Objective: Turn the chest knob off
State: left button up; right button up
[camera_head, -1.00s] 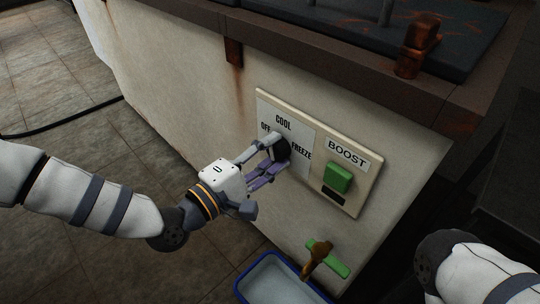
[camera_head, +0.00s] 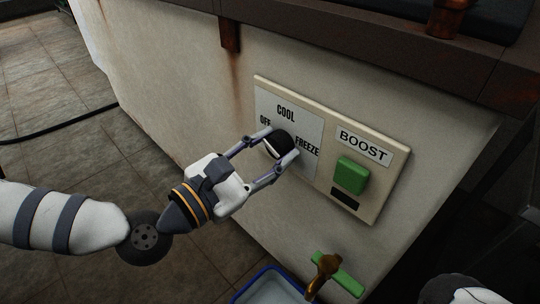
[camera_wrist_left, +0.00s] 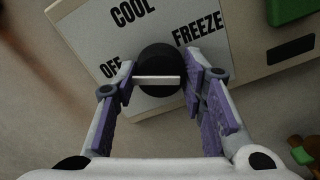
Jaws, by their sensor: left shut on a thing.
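The chest knob (camera_head: 283,141) is a round black dial with a white bar, on a white label plate marked OFF, COOL and FREEZE. In the left wrist view the knob (camera_wrist_left: 158,62) sits between my fingers, with its white bar running across from finger to finger. I cannot tell which end of the bar is the pointer. The OFF mark (camera_wrist_left: 110,67) is by the left finger and the FREEZE mark (camera_wrist_left: 198,30) beyond the right one. My left gripper (camera_head: 278,147) is shut on the knob, a finger on each side. My right gripper is out of view.
The green BOOST button (camera_head: 351,175) is right of the knob on the same panel (camera_head: 378,200). Below are a brown tap with a green handle (camera_head: 340,275) and a blue-rimmed basin (camera_head: 262,285). A rusty ledge (camera_head: 380,75) overhangs the panel. A black hose lies on the floor at left.

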pick_arm(q)
jog(key=n+b, duration=0.3)
jog(key=n, duration=0.1)
jog(key=shift+n, duration=0.4)
dwell(0.4)
jog(key=o, duration=1.2)
jog(key=shift+d, duration=0.1)
jog(key=shift+s+a, duration=0.25)
jog(key=shift+a, duration=0.15)
jog(key=v, duration=1.1)
jog(key=shift+s, duration=0.15)
